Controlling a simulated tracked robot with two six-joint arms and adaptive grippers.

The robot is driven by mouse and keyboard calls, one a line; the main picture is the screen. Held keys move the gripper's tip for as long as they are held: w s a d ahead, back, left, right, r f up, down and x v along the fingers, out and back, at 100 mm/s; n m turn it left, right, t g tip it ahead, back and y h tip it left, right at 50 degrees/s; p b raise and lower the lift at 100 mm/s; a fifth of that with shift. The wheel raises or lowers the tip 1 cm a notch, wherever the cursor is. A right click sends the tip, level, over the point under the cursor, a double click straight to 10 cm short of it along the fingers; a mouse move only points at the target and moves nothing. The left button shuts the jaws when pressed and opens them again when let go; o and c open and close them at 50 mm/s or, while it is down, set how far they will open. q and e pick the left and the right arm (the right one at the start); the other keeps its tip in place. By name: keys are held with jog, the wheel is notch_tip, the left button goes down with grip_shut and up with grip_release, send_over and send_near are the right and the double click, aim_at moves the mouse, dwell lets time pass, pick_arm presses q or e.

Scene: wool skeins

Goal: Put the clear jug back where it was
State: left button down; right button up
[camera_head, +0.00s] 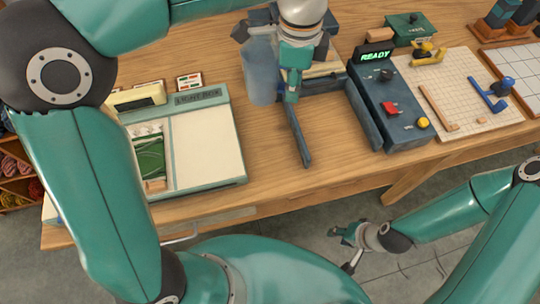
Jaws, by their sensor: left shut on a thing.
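The clear jug (261,75) is a bluish, see-through vessel near the back middle of the table. My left gripper (270,62) comes down from above and is shut on the jug, with its teal finger to the right of the jug. The gripper hides part of the jug's right side and top. I cannot tell whether the jug's bottom touches the table. My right gripper (346,248) is open and empty, in front of the table's front edge and over the grey floor.
A light box (210,140) lies left of the jug. A dark console (385,105) with a lit READY display stands to the right. Pinned boards (450,70) and a green box (410,28) lie farther right. Bare wood (270,150) shows in front of the jug.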

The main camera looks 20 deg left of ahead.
pick_arm(q)
jog(key=s+f+m+b, duration=0.1)
jog(key=f, duration=0.5)
jog(key=s+d+f+m+b, duration=0.1)
jog(key=f, duration=0.6)
jog(key=s+f+m+b, duration=0.1)
jog(key=f+m, duration=0.1)
jog(key=f, duration=0.4)
jog(key=shift+d+f+b, duration=0.2)
jog(key=shift+d+b, duration=0.1)
pick_arm(e)
notch_tip(320, 180, down, 5)
jog(key=shift+r, duration=0.1)
pick_arm(q)
jog(key=shift+f, duration=0.15)
jog(key=c, duration=1.3)
grip_release()
jog(key=shift+o, duration=0.2)
notch_tip(320, 180, up, 12)
jog(key=p, duration=0.1)
jog(key=shift+r, duration=0.2)
pick_arm(e)
jog(key=shift+r, duration=0.55)
